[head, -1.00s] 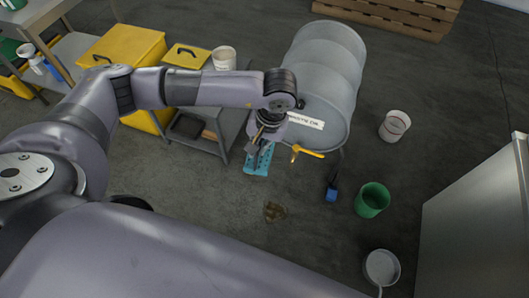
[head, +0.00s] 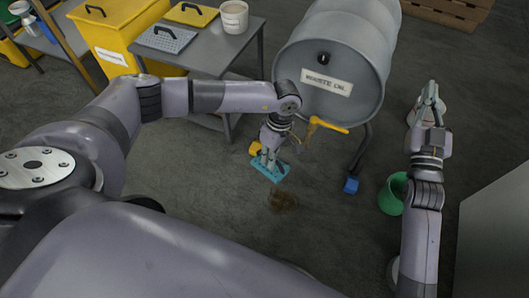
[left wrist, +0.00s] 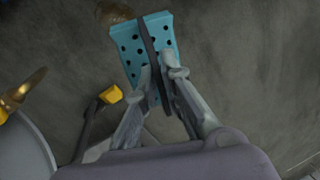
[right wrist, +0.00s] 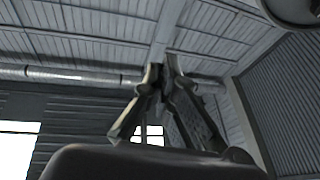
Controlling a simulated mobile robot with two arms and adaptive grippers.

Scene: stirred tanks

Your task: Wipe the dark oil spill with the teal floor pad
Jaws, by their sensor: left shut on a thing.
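The teal floor pad (head: 270,172) is a flat perforated block with a dark handle along its top. My left gripper (head: 270,155) is shut on that handle, and the pad is low, at or just above the floor. In the left wrist view the pad (left wrist: 128,47) fills the upper middle, with the fingers (left wrist: 160,75) on both sides of the handle. The dark oil spill (head: 283,203) is a brown patch just in front of the pad; part of it (left wrist: 112,12) shows beyond the pad's far end. My right gripper (head: 431,97) is raised at the right, empty, its fingertips close together.
The grey waste oil drum (head: 335,55) with a yellow tap (head: 325,124) stands just behind the pad. A grey table (head: 205,50) stands back left. Floor around the spill is clear.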

